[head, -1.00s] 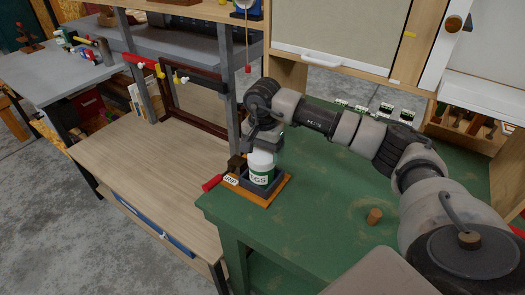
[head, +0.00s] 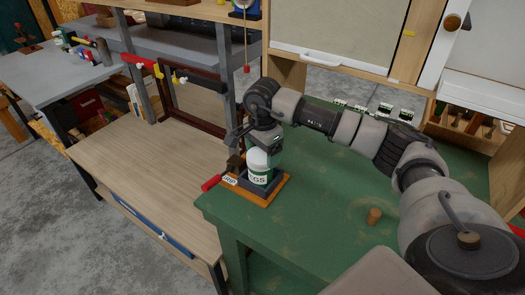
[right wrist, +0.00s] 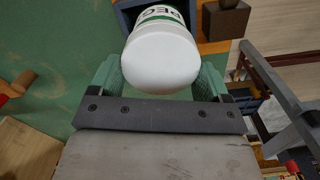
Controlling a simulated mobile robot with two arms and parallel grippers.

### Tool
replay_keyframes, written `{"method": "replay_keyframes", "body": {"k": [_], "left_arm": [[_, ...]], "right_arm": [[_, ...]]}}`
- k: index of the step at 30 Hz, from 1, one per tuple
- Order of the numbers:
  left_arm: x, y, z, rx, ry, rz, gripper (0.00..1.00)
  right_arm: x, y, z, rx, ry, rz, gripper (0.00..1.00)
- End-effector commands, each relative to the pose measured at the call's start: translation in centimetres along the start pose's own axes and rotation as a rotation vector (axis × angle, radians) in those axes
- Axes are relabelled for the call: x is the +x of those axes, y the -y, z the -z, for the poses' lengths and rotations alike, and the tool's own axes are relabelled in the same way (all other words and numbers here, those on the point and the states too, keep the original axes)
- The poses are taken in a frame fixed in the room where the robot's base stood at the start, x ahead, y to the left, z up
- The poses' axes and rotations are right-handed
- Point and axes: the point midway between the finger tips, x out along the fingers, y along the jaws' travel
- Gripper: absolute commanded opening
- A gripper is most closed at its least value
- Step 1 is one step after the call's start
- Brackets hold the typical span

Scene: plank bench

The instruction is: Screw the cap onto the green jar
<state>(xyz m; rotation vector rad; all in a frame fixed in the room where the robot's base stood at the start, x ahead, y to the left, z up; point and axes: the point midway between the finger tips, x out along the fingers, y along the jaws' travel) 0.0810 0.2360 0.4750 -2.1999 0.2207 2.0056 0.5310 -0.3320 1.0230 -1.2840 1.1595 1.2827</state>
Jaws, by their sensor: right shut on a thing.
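The white cap (head: 258,159) is on top of the jar; in the right wrist view the cap (right wrist: 162,60) hides most of the jar below. My right gripper (head: 264,147) points down from above and is shut on the cap, one green finger pad on each side. How far the cap is threaded cannot be told. My left gripper is not in view.
A red handle (head: 211,183) and a small label plate (head: 230,180) stick out left of the holder. A plank bench (head: 140,165) lies to the left.

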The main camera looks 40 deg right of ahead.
Motion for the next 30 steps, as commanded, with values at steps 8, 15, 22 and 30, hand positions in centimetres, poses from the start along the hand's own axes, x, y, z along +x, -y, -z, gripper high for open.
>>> {"method": "replay_keyframes", "body": {"k": [8,15,22,30], "left_arm": [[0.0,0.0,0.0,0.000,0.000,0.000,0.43],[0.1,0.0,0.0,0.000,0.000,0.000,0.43],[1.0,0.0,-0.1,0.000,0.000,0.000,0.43],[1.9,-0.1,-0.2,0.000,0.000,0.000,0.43]], "right_arm": [[0.0,0.0,0.0,-0.003,0.000,-0.001,1.00],[-0.3,0.0,0.0,-0.004,0.000,0.001,1.00],[-3.7,0.1,0.0,-0.004,0.000,0.005,1.00],[-8.8,0.1,0.0,-0.003,0.001,0.003,1.00]]}}
